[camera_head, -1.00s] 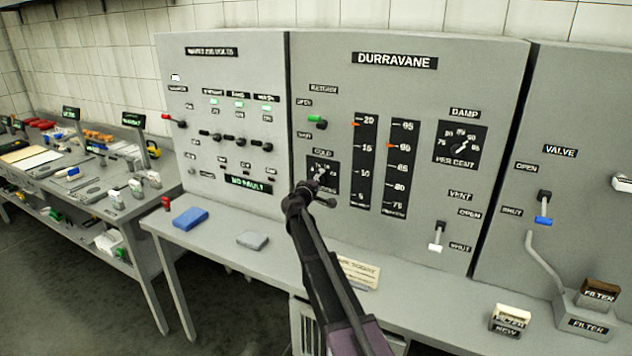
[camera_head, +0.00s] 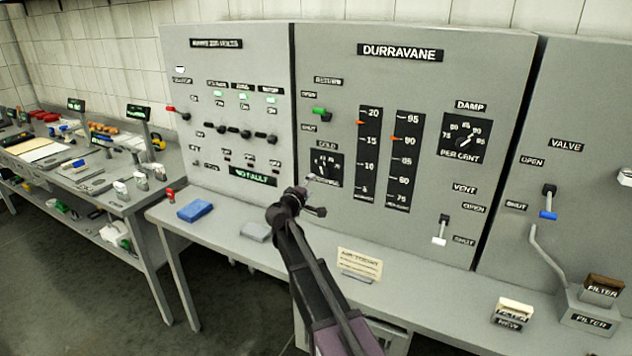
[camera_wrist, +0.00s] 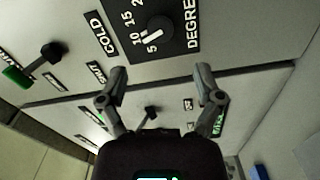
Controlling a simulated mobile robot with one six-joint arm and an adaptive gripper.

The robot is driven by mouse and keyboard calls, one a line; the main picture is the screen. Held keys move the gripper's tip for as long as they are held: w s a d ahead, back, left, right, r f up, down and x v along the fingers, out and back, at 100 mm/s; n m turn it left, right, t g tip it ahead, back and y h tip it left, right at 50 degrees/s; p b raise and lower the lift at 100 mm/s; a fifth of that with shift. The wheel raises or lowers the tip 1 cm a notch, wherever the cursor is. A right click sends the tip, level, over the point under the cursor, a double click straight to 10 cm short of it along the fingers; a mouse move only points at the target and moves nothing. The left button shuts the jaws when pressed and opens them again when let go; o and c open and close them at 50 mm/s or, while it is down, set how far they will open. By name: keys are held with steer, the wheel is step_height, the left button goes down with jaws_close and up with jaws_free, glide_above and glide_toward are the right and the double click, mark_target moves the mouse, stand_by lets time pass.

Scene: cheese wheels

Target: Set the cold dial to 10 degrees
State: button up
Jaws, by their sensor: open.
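The cold dial (camera_head: 326,166) is a dark knob on a black plate labelled COLD, on the grey DURRAVANE panel. In the wrist view the cold dial (camera_wrist: 156,31) has a white pointer mark directed at or near the 10, on the side of the 5; I cannot tell whether it is exact. My gripper (camera_head: 311,200) is below and left of the dial in the head view, apart from it. In the wrist view my gripper (camera_wrist: 160,72) has its two fingers spread with nothing between them, and the knob lies beyond the fingertips.
A green-tipped return lever (camera_head: 320,113) is above the dial, and two scales (camera_head: 368,160) are to its right. A white-tipped vent lever (camera_head: 441,230) is lower right.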

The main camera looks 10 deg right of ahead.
steer(key=shift+v, duration=0.95)
steer(key=s+d+f+m+g+y, duration=0.1)
steer(key=s+d+f+m+g, duration=0.2)
steer(key=s+d+f+g, duration=0.45)
steer(key=s+d+f+m+g+y, duration=0.25)
steer(key=s+f+m, duration=0.2)
steer(key=s, duration=0.55)
steer(key=s+a+f+g+y, duration=0.2)
steer(key=s+f+y, duration=0.1)
steer(key=s, duration=0.6)
steer(key=s+a+f+m+g+y, duration=0.1)
steer(key=s+a+f+g+y, duration=0.1)
steer(key=s, duration=0.7)
steer(key=shift+s+a+f+g+y, duration=0.2)
steer(key=shift+a+f+g+y, duration=0.1)
steer(key=shift+f+y, duration=0.65)
